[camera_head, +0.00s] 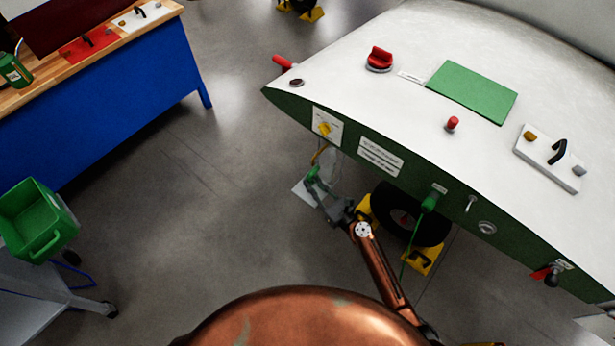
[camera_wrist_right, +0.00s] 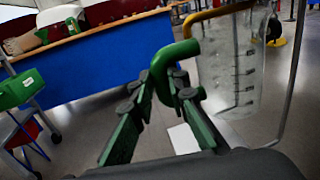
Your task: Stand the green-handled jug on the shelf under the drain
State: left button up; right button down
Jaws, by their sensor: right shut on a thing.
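The clear jug (camera_wrist_right: 228,65) has dark graduation marks and a green handle (camera_wrist_right: 172,62). In the head view the jug (camera_head: 328,160) is small and pale below the green-edged wing. My right gripper (camera_wrist_right: 172,105) is shut on the handle; it also shows in the head view (camera_head: 314,178). A yellow bent pipe (camera_wrist_right: 218,13), seemingly the drain, crosses near the jug's top; it shows in the head view too (camera_head: 319,153). The pale shelf (camera_head: 303,193) lies low beside the gripper and partly shows in the wrist view (camera_wrist_right: 184,139). Whether the jug touches it is unclear. My left gripper is out of view.
The large white-topped wing (camera_head: 400,100) overhangs the gripper. A wheel (camera_head: 405,218) with yellow chocks stands right of my forearm. A blue workbench (camera_head: 120,105) and a green bin (camera_head: 35,220) are at the left. The floor between is clear.

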pick_arm(q)
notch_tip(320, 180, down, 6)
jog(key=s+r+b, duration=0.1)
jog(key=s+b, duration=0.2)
jog(key=b, duration=0.3)
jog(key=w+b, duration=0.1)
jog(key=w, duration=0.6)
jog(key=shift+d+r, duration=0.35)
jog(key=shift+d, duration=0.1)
pick_arm(e)
notch_tip(320, 180, down, 8)
jog(key=a, duration=0.1)
jog(key=shift+a, duration=0.35)
jog(key=shift+w, duration=0.1)
pick_arm(q)
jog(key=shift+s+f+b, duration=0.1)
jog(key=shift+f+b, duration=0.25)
jog(key=shift+b, duration=0.2)
pick_arm(e)
jog(key=shift+f, duration=0.45)
jog(key=c, duration=1.8)
grip_release()
jog(key=shift+o, duration=0.2)
